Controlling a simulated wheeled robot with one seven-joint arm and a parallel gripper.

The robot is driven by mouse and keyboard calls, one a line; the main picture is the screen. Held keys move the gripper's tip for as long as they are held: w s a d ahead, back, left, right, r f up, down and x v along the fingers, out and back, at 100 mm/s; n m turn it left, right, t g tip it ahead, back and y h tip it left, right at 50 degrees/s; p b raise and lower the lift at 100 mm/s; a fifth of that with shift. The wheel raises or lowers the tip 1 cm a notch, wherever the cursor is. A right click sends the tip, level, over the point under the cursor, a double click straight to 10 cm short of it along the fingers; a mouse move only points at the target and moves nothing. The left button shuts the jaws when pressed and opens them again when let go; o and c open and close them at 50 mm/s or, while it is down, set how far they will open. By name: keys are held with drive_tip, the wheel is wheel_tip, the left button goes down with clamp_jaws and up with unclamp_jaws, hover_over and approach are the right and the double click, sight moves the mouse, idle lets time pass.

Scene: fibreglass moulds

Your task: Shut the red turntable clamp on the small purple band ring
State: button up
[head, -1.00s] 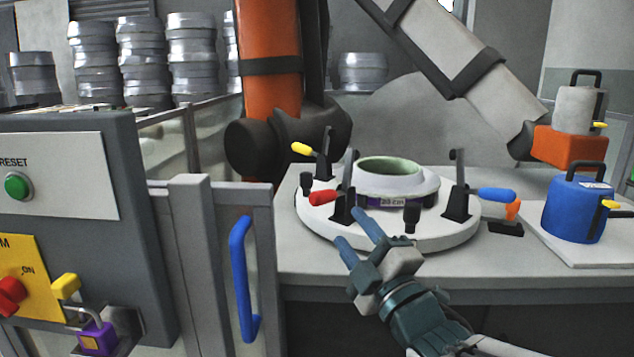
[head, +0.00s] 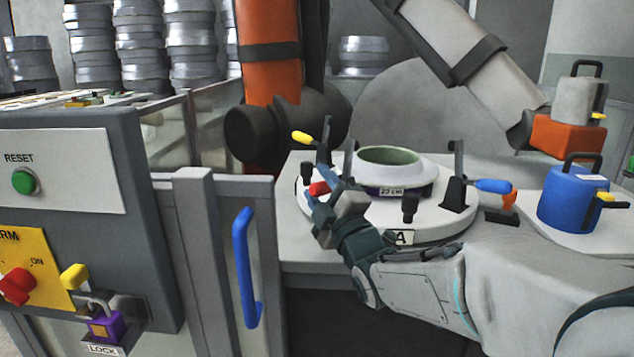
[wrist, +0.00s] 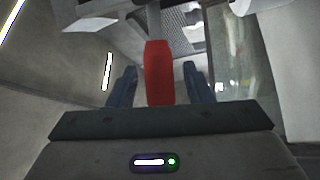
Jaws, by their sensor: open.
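The red clamp handle (head: 319,188) sits at the left of the round white turntable (head: 440,233). In the wrist view the red handle (wrist: 158,72) stands between my two blue fingers, with gaps at both sides. My gripper (head: 322,190) is open around the handle and partly hides the clamp's base. The purple band (head: 406,191) runs around the foot of the pale ring mould (head: 375,171), which rests on the turntable and carries a "23 CM" label.
Around the turntable stand a yellow-handled clamp (head: 302,138) and a blue-handled clamp (head: 492,186). A blue pot (head: 570,199) stands to the right. A grey panel (head: 75,175) and a gate with a blue handle (head: 243,275) are at the left.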

drive_tip(key=shift+x, duration=0.9)
drive_tip(key=shift+c, duration=0.4)
clamp_jaws()
